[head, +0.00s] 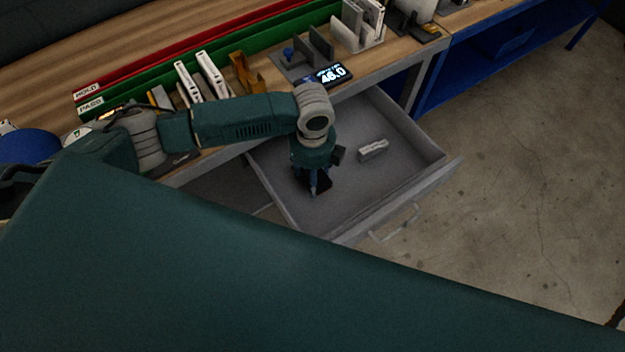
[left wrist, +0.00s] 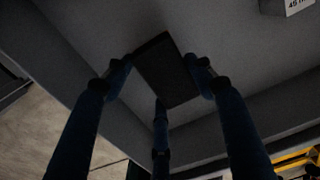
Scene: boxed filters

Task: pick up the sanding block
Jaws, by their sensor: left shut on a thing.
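The sanding block, a dark, nearly black rectangular block (left wrist: 166,70), is between the fingers of my left gripper (left wrist: 160,82) in the left wrist view. The fingers press on its sides, and the gripper is shut on it. In the head view my left gripper (head: 314,186) points down into the open grey drawer (head: 350,190). The block (head: 323,183) shows there as a dark patch at the fingertips, partly hidden by the gripper. I cannot tell whether it touches the drawer floor. My right gripper is not in view.
A small pale labelled block (head: 373,150) lies in the drawer right of the gripper. The drawer walls stand close around. On the bench above are a display (head: 331,74) reading 46.0, a green rail (head: 200,62), a red rail (head: 180,50) and white upright filters (head: 212,75).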

